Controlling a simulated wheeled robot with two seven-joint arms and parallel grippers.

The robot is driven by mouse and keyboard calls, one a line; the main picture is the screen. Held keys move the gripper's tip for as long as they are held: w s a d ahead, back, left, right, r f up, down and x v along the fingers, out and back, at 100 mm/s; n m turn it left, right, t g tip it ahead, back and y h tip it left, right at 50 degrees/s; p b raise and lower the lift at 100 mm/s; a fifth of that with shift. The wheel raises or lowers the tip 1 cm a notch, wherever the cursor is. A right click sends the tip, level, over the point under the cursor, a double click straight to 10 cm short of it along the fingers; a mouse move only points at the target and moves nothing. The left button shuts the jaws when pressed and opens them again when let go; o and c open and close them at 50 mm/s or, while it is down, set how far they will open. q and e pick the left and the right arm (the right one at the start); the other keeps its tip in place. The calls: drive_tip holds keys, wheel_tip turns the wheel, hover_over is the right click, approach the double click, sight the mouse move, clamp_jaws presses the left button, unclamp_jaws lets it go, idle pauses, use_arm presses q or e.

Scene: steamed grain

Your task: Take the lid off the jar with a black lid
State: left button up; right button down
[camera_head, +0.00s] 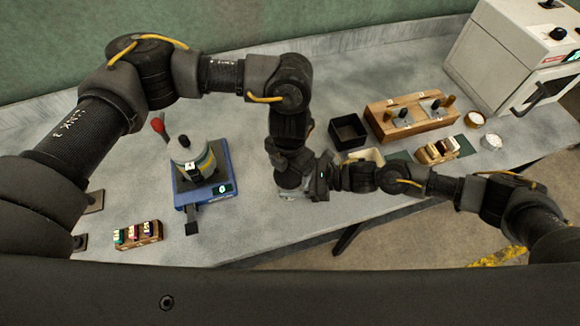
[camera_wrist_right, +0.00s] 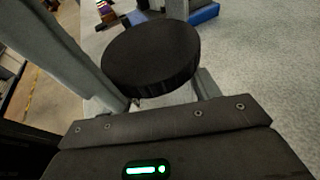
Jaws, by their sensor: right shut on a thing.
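A round black lid (camera_wrist_right: 150,57) fills the middle of the right wrist view. My right gripper (camera_wrist_right: 160,85) is shut on it, with a grey finger on each side. The jar body under the lid is not clear to me in the wrist view. In the head view, my right arm reaches in from the right to my right gripper (camera_head: 310,180). My left arm comes over from the left and down to the same spot, where my left gripper (camera_head: 290,182) is crowded against the right one. The arms hide the lid and most of what is between the grippers, and the left fingers cannot be made out.
A blue scale (camera_head: 223,190) with a grey pot on it stands left. A small rack of coloured vials (camera_head: 138,235) is at the front left. A black open box (camera_head: 348,132), a wooden rack (camera_head: 410,118) and a white machine (camera_head: 505,50) stand right. The table's front edge is close.

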use_arm(q)
drive_tip(key=shift+o, duration=0.6)
drive_tip(key=shift+s+d, duration=0.1)
use_arm(e)
drive_tip(key=shift+w+r, duration=0.1)
use_arm(q)
drive_tip(key=shift+r, duration=0.1)
